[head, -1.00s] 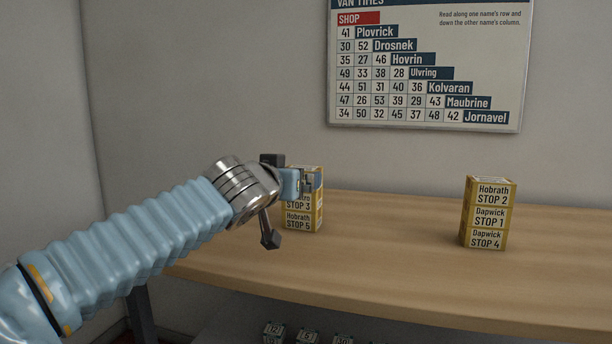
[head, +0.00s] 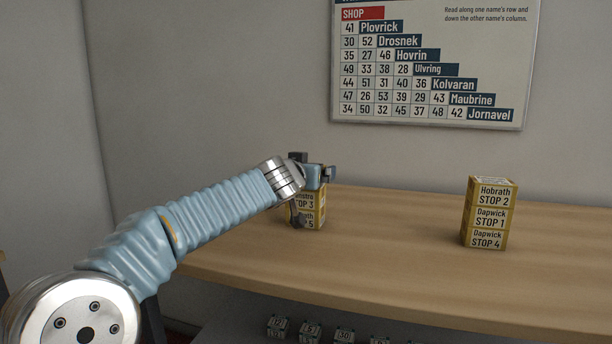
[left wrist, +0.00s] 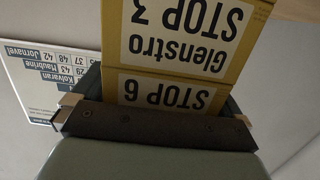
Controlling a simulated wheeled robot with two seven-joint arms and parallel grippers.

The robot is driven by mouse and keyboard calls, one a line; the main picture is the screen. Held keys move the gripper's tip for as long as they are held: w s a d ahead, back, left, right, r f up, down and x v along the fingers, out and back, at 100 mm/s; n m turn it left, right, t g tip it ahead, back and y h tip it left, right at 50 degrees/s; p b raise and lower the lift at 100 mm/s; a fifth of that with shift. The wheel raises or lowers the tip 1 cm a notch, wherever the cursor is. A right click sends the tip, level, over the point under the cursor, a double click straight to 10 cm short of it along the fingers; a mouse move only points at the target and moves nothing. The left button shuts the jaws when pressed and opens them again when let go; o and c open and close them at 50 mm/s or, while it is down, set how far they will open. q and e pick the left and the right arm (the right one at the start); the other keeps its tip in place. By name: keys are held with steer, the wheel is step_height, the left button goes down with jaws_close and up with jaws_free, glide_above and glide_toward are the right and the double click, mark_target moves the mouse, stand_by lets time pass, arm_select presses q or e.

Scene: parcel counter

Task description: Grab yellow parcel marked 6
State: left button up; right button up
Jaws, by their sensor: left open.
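The yellow parcel marked STOP 6 (left wrist: 165,93) shows upside down in the left wrist view, between the two jaws of my left gripper (left wrist: 160,108). The jaws are open, one on each side of it; I cannot tell whether either touches it. A yellow parcel marked Glenstro STOP 3 (left wrist: 185,38) adjoins it. In the head view my left gripper (head: 318,175) is at the top of the left stack and hides the STOP 6 parcel. Below it show the STOP 3 parcel (head: 313,200) and a Hobrath parcel (head: 316,217) whose number is partly covered. My right gripper is not in view.
A second stack stands upright on the right of the wooden counter (head: 390,255): Hobrath STOP 2 (head: 494,192), Dapwick STOP 1 (head: 491,218) and Dapwick STOP 4 (head: 487,239). The counter between the stacks is clear. Small numbered blocks (head: 310,329) sit below the counter.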

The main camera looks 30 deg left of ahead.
arm_select(q)
steer(key=c, duration=0.9)
steer(key=shift+o, duration=0.2)
steer(key=shift+r, duration=0.1)
